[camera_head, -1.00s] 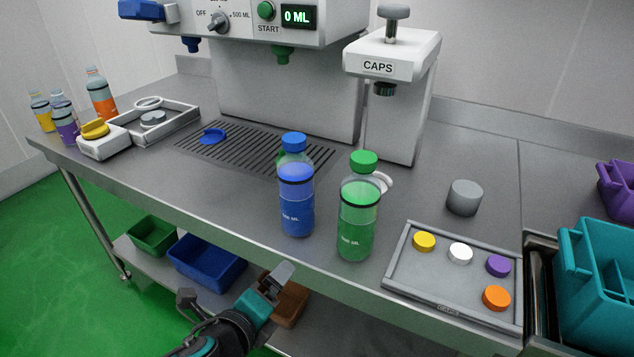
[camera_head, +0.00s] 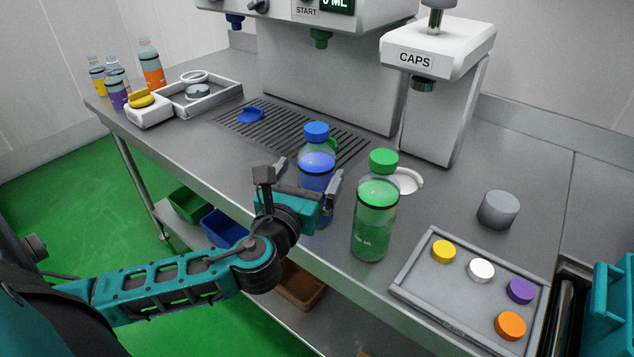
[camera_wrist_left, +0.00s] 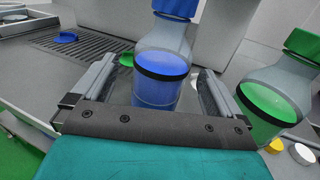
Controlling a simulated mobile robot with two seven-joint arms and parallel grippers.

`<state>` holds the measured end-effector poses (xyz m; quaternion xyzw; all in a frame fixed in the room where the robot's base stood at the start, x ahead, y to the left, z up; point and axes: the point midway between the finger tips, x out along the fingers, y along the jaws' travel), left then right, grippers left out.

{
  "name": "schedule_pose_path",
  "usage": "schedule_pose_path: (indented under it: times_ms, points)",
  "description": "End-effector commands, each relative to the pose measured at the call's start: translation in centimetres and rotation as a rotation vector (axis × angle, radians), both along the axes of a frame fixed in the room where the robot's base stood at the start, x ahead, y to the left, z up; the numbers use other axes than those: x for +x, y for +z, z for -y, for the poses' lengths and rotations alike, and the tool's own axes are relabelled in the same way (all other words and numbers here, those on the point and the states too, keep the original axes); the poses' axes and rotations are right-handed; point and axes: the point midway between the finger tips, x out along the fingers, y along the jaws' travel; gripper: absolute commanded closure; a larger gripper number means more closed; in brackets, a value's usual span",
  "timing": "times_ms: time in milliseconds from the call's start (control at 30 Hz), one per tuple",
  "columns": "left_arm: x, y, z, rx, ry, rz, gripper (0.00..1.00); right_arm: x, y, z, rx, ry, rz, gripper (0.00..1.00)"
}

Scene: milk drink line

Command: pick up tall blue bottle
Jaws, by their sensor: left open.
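The tall blue bottle (camera_head: 317,165) stands upright on the steel counter, with a blue cap and blue liquid. Its lower part is partly hidden by my left gripper (camera_head: 308,180) in the head view. The gripper is open at the bottle, with one finger on each side. In the left wrist view the blue bottle (camera_wrist_left: 162,62) stands between the two spread fingers of the left gripper (camera_wrist_left: 154,92), and I see a gap beside the right finger. My right gripper is not in view.
A green-capped bottle (camera_head: 375,215) stands close to the right of the blue one, just beyond the right finger. A cap tray (camera_head: 420,287) lies at the front right. A drip grate (camera_head: 285,129) and the CAPS press (camera_head: 440,95) are behind.

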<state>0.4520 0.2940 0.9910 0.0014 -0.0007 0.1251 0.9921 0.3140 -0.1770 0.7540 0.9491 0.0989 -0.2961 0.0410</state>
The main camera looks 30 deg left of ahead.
Motion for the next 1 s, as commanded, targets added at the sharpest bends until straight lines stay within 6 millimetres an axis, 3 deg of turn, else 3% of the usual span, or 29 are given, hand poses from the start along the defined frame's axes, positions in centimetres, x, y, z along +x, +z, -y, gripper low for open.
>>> schedule_pose_path:
  times_ms: [167, 500, 800, 1000]
  points:
    - [1.1, 0.1, -0.2, -0.002, 0.001, 0.0, 0.0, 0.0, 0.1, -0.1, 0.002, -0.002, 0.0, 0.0]
    - [5.2, 0.2, -1.1, -0.001, 0.001, -0.001, 0.0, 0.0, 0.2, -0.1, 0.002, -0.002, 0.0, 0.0]
    - [5.7, 0.1, -1.2, -0.002, -0.001, -0.001, 0.0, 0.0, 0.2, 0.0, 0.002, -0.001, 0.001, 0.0]
    - [5.7, 0.1, -1.2, -0.002, -0.001, -0.001, 0.18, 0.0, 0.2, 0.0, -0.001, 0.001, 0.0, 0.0]
